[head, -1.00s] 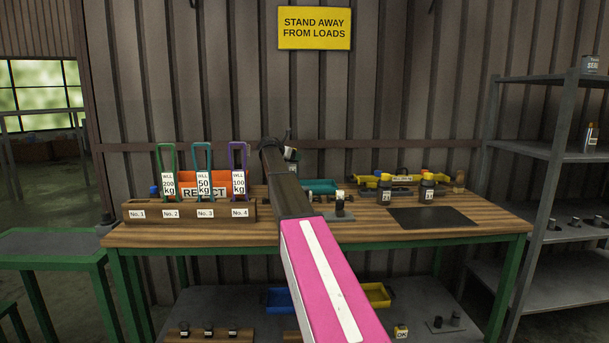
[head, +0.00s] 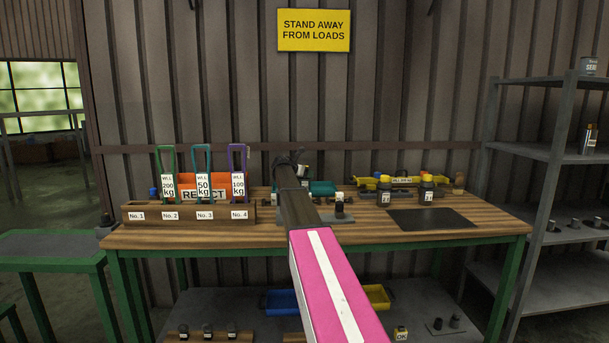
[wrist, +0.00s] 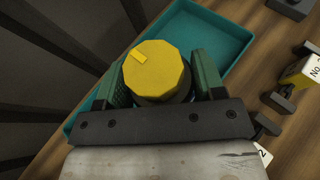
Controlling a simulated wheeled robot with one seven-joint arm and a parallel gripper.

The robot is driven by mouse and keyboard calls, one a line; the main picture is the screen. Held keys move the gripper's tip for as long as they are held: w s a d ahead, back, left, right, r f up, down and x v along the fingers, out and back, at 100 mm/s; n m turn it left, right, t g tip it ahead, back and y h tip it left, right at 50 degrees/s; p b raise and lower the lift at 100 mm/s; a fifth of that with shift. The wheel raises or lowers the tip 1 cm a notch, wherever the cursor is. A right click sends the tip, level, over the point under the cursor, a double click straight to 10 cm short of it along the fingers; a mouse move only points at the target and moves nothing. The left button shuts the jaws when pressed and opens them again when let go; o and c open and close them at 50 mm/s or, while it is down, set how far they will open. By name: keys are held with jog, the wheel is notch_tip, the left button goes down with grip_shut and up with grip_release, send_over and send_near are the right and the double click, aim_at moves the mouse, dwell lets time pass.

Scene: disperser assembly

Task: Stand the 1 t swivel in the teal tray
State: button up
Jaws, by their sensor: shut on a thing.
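My gripper (wrist: 160,88) is shut on a dark, round piece with a yellow faceted top (wrist: 155,68), between two green fingers. I take this piece for the 1 t swivel; no marking can be read on it. The teal tray (wrist: 225,35) lies behind and below the held piece in the wrist view. I cannot tell how high the piece is above the tray floor. In the head view the teal tray (head: 322,188) shows at the back of the wooden bench, partly hidden by my arm. The fingertips and the held piece's lower end are hidden.
A slotted wooden rack (head: 188,212) with green, teal and purple tools stands at the bench's left. An orange REJECT bin (head: 217,187) is behind it. The wall is close behind.

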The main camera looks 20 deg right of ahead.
jog(key=o, duration=1.4)
jog(key=shift+f, duration=0.1)
jog(key=v, duration=1.2)
